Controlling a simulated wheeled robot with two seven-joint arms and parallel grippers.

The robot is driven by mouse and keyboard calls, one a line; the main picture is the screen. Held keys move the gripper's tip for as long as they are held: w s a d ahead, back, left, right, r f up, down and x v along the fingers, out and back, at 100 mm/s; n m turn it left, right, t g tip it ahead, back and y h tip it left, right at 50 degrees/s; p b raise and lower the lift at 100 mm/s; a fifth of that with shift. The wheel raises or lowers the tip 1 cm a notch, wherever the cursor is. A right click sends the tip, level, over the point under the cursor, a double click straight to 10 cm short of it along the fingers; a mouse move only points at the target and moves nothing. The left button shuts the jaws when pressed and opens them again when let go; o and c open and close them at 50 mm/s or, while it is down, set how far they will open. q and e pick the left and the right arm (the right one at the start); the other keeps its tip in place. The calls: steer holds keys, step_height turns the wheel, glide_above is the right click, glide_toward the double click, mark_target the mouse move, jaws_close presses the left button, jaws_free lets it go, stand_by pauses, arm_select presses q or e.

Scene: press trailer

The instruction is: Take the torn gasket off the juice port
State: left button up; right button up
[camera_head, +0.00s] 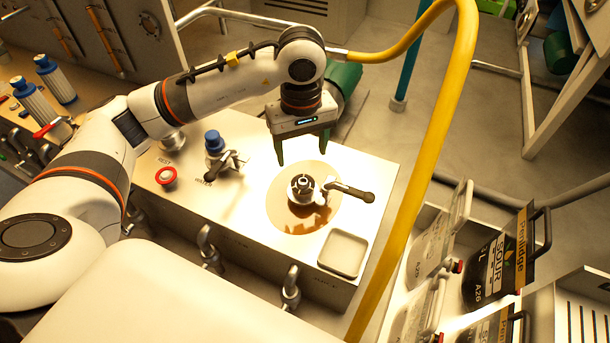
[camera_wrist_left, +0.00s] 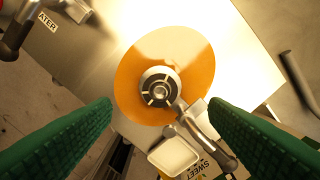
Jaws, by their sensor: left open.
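The juice port (camera_head: 302,188) is a metal fitting with a dark ring area, set in a round orange-brown patch (camera_head: 278,207) on the bench top. It also shows in the left wrist view (camera_wrist_left: 160,88), with a slotted round centre. I cannot make out a tear or clearly separate the gasket from the port. A lever handle (camera_head: 352,191) sticks out from the port's right side. My left gripper (camera_head: 302,155) is open and empty above the port, green fingers pointing down. In the left wrist view the fingers (camera_wrist_left: 160,106) stand apart on either side, touching nothing.
A shallow pale tray (camera_head: 343,270) sits at the bench's front right corner. A blue-capped water valve (camera_head: 215,142) and a red button (camera_head: 166,177) stand left. A yellow hose (camera_head: 430,140) arches past the right side. Juice containers (camera_head: 490,275) stand at lower right.

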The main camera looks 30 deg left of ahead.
mark_target(303, 181)
arm_select(q)
step_height(303, 181, down, 2)
steer(key=shift+s, duration=0.1)
steer(key=shift+f+p, duration=0.3)
steer(key=shift+p, duration=0.05)
steer(key=f+p, duration=0.1)
steer(key=f, duration=0.1)
steer(key=f+p, duration=0.1)
steer(key=f, duration=0.1)
steer(key=shift+s+d+f+p, duration=0.1)
steer(key=shift+s+d+p, duration=0.05)
steer(key=shift+d+p, duration=0.15)
steer(key=shift+a+f, duration=0.1)
steer(key=shift+f, duration=0.45)
arm_select(e)
steer(key=r, duration=0.3)
steer(key=shift+a+r, duration=0.2)
steer(key=shift+r, duration=0.2)
steer(key=shift+s, duration=0.1)
arm_select(q)
steer(key=shift+f+b, duration=0.2)
steer(key=shift+b, duration=0.4)
arm_select(e)
steer(key=shift+d+f, duration=0.1)
steer(key=shift+f, duration=0.55)
